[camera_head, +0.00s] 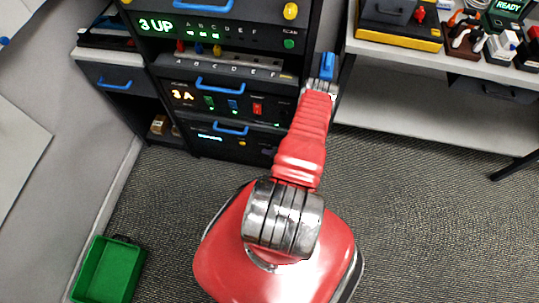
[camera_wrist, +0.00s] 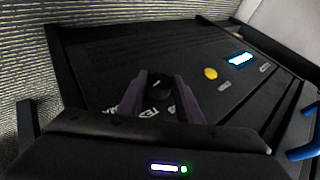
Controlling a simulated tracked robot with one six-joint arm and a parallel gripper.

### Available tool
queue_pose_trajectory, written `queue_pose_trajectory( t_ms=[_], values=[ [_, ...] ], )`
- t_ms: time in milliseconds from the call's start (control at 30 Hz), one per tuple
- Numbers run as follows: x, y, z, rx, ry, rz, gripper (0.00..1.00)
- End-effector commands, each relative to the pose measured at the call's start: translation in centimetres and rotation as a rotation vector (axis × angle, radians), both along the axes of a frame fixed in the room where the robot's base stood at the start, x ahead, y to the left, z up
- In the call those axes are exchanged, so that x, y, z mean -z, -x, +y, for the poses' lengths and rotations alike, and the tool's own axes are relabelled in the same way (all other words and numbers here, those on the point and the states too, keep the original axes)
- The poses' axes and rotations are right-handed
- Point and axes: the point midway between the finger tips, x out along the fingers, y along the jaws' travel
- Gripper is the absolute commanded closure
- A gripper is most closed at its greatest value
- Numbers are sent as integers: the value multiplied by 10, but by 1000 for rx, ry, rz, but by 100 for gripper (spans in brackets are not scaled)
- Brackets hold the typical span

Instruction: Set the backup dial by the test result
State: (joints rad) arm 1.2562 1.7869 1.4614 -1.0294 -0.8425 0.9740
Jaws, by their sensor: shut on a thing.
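In the wrist view, my gripper (camera_wrist: 160,96) has its two dark fingers on either side of a small black dial (camera_wrist: 160,91) and is shut on it. The dial has a pale mark on top. White lettering beside it is partly hidden by the fingers. The dial sits on a black panel (camera_wrist: 110,62) with a yellow button (camera_wrist: 210,73) and a lit display (camera_wrist: 240,59). In the head view, the rack's top screen (camera_head: 157,27) reads "3 UP" in green. An orange readout (camera_head: 182,95) below seems to read "3 A".
Blue handles (camera_head: 220,84) stick out from the rack fronts. A green bin (camera_head: 105,270) stands on the floor at lower left. A table at right holds a yellow and black case (camera_head: 400,32) and a device whose screen reads "READY" (camera_head: 508,6). The carpet at right is clear.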

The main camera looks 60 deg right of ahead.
Motion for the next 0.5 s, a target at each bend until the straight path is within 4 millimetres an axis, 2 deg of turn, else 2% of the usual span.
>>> queue_pose_trajectory(
  t_ms=[33, 500],
  values=[
    [3, 6, -7, 19, -8, -17, 91],
    [7, 7, -8, 17, -100, -234, 91]
  ],
)
